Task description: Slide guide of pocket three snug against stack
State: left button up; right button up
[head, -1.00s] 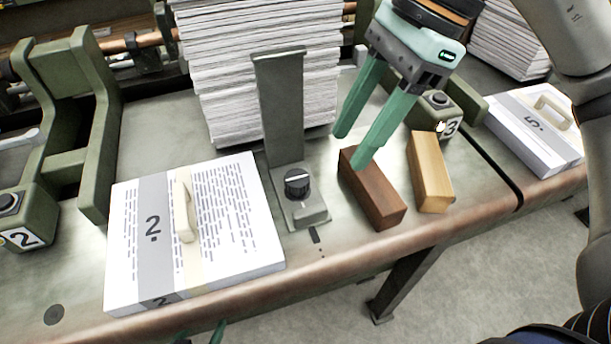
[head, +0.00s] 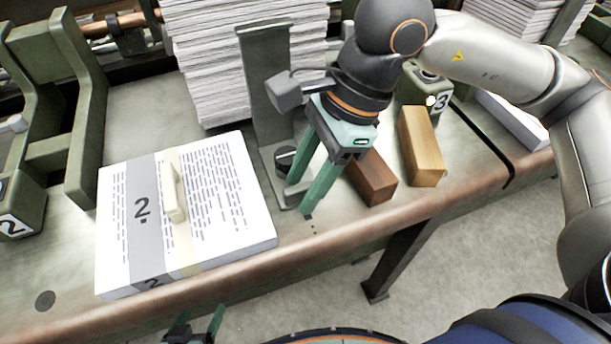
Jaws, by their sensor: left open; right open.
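The guide (head: 268,85) is an upright green-grey plate on a foot with a black knob (head: 283,158). It stands in front of a tall white paper stack (head: 205,60); I cannot tell whether they touch. My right gripper (head: 300,197) is open and empty, pointing down beside the knob at the right of the foot; its arm hides part of the foot and stack. A box marked 3 (head: 437,100) stands right of the guide. My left gripper (head: 201,318) is open at the bottom edge, only partly in view, far from the guide.
A dark brown block (head: 373,180) and a light wooden block (head: 420,150) lie right of the gripper. A strapped bundle marked 2 (head: 225,200) lies to the left. The table's rounded front edge (head: 240,262) runs just below.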

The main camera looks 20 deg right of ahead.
grip_shut()
dwell(1.4)
